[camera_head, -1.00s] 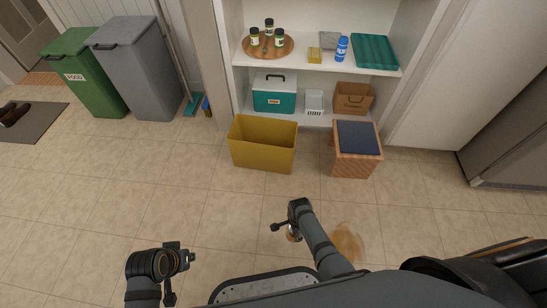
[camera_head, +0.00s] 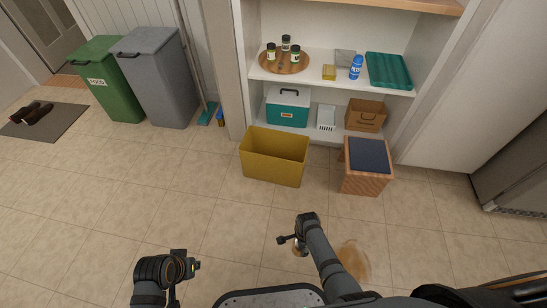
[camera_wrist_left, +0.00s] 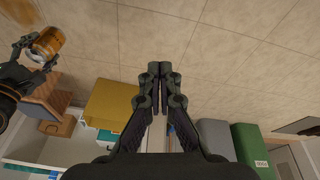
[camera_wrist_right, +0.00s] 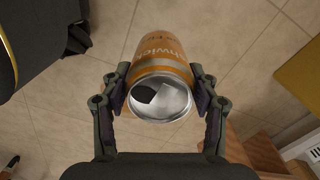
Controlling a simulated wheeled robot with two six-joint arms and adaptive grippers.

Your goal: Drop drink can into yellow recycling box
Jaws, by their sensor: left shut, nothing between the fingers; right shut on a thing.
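The drink can is orange and silver. In the right wrist view the can (camera_wrist_right: 160,48) is held between the fingers of my right gripper (camera_wrist_right: 160,95), its silver end facing the camera. In the head view the can (camera_head: 299,249) is mostly hidden beneath my right wrist, over the floor. It also shows in the left wrist view (camera_wrist_left: 47,42). The open yellow recycling box (camera_head: 273,160) stands on the floor in front of the shelves, apart from and beyond both grippers. My left gripper (camera_wrist_left: 160,75) is shut and empty, at lower left in the head view.
A wooden stool with a dark cushion (camera_head: 369,156) stands right of the box. Shelves behind hold a teal cooler (camera_head: 288,110), a brown crate (camera_head: 365,114) and jars. Grey (camera_head: 158,80) and green (camera_head: 110,88) bins stand at left. Floor before the box is clear.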

